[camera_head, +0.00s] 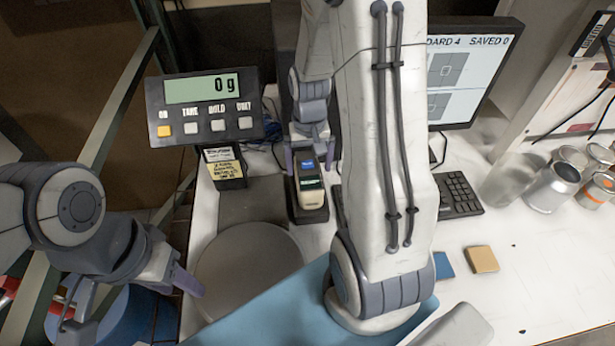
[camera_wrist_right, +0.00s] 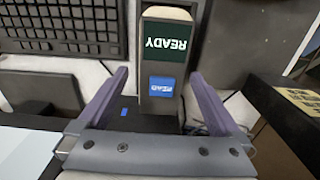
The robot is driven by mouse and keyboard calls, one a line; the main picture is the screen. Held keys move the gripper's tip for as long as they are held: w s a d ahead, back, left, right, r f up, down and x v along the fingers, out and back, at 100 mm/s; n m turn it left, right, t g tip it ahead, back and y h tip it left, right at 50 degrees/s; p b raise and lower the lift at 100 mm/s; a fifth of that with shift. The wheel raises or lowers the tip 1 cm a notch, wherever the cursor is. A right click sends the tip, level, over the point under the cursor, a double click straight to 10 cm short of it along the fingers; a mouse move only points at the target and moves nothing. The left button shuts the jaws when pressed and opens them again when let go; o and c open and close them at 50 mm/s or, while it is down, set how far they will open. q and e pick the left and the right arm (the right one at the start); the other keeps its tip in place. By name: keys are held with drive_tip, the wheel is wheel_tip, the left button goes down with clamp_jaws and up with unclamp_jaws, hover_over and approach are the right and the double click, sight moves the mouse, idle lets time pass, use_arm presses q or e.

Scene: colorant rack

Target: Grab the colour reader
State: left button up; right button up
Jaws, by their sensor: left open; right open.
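The colour reader (camera_head: 309,200) stands in a dark holder on the white bench, below the middle of the head view. My right gripper (camera_head: 310,163) is open at the reader's far end. In the wrist view its purple fingers (camera_wrist_right: 158,76) lie to either side of the reader, with gaps visible. My left gripper (camera_head: 132,297) is open and empty at the lower left, away from the reader.
A scale display (camera_head: 207,105) reading 0 g and a round grey plate (camera_head: 246,272) are left of the reader. A keyboard (camera_head: 459,194) and monitor (camera_head: 466,75) are to the right, with several cans (camera_head: 552,187) beyond. My right arm hides part of the bench.

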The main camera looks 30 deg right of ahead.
drive_tip(key=f+p, duration=0.1)
drive_tip(key=f, duration=0.4)
drive_tip(key=shift+a, duration=0.2)
drive_tip(key=shift+s, duration=0.1)
clamp_jaws()
